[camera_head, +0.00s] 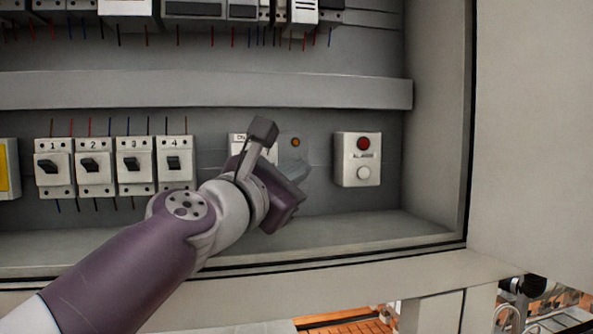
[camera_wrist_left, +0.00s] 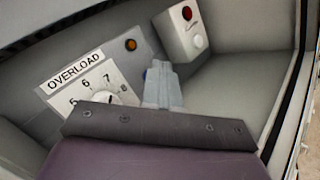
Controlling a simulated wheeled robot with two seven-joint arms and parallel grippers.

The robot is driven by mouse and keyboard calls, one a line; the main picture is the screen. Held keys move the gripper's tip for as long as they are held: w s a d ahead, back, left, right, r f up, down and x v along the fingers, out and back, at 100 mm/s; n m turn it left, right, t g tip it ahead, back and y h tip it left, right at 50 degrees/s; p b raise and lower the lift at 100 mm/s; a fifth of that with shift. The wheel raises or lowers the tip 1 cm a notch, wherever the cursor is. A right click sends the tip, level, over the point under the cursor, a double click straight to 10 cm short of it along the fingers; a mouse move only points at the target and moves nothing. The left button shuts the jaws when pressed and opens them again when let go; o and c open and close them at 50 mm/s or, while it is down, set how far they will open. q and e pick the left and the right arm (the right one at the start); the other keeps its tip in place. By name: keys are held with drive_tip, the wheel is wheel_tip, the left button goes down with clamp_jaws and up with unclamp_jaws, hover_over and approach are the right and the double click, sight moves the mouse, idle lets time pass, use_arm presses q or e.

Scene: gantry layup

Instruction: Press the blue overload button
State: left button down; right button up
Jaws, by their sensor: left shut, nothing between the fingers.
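The overload unit (camera_wrist_left: 88,78) shows in the left wrist view as a white plate with a numbered dial. My right gripper is out of view.
A white alarm box (camera_head: 347,176) with a red lamp and a white button stands right of the gripper. Several numbered breakers (camera_head: 94,168) line the left. A grey rail (camera_head: 200,92) runs above, and the cabinet side wall (camera_head: 437,120) bounds the right.

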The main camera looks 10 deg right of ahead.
use_arm(q)
drive_tip(key=shift+s, duration=0.7)
drive_tip(key=shift+s, duration=0.1)
drive_tip(key=shift+s+d, duration=0.1)
drive_tip(key=shift+s, duration=0.6)
drive_tip(key=shift+s+p, duration=0.65)
drive_tip(key=shift+s, duration=1.1)
drive_tip(key=shift+w, duration=0.1)
